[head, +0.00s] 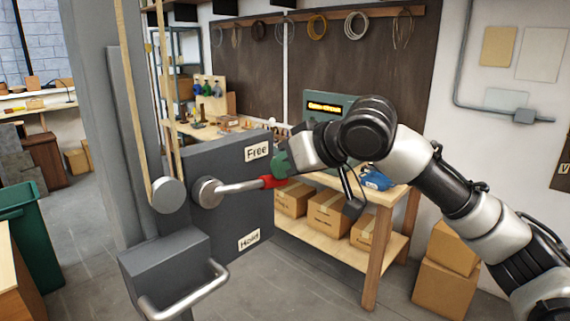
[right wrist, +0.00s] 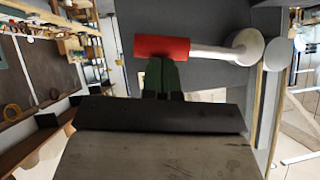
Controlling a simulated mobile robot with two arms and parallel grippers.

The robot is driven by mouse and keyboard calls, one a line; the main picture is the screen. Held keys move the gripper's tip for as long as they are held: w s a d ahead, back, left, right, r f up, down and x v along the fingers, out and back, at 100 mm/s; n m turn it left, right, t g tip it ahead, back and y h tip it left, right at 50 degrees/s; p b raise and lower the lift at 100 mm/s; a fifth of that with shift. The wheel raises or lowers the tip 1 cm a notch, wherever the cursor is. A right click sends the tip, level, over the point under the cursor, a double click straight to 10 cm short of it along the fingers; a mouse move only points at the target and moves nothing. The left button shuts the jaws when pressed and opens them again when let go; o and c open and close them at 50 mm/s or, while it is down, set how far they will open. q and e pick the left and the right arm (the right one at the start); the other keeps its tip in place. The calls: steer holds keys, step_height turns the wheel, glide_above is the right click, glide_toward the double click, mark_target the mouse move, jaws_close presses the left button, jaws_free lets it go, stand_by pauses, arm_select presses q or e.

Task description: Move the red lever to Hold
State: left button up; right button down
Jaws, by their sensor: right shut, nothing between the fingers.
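The red lever has a red grip (head: 270,182) on a pale metal rod that runs to a round hub (head: 207,192) on a dark grey panel (head: 190,160). The rod points right, close to level and slightly raised, between the "Free" label (head: 257,152) above and the "Hold" label (head: 249,240) below. My right gripper (head: 280,166) is shut and empty, with its green fingers just above the red grip. In the right wrist view, the closed fingertips (right wrist: 162,66) meet the edge of the red grip (right wrist: 162,46); I cannot tell if they touch. My left gripper is out of view.
A grey box with a metal handle (head: 185,290) juts out below the panel. Behind is a wooden workbench (head: 385,195) with cardboard boxes (head: 327,212) on its lower shelf. More boxes (head: 447,270) stand on the floor at right. A green bin (head: 30,240) is at left.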

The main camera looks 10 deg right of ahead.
steer(key=shift+f, duration=0.1)
steer(key=s+a+f+m+y, duration=0.2)
steer(key=a+f+m+y, duration=0.1)
steer(key=f+m+y, duration=0.1)
steer(key=s+a+f+m+g+y, duration=0.1)
steer(key=s+a+f+m+y, duration=0.1)
steer(key=f+m+y, duration=0.3)
steer(key=shift+a+f+m, duration=0.6)
steer(key=shift+a+f, duration=0.1)
steer(key=shift+f, duration=1.45)
steer(key=shift+s, duration=0.1)
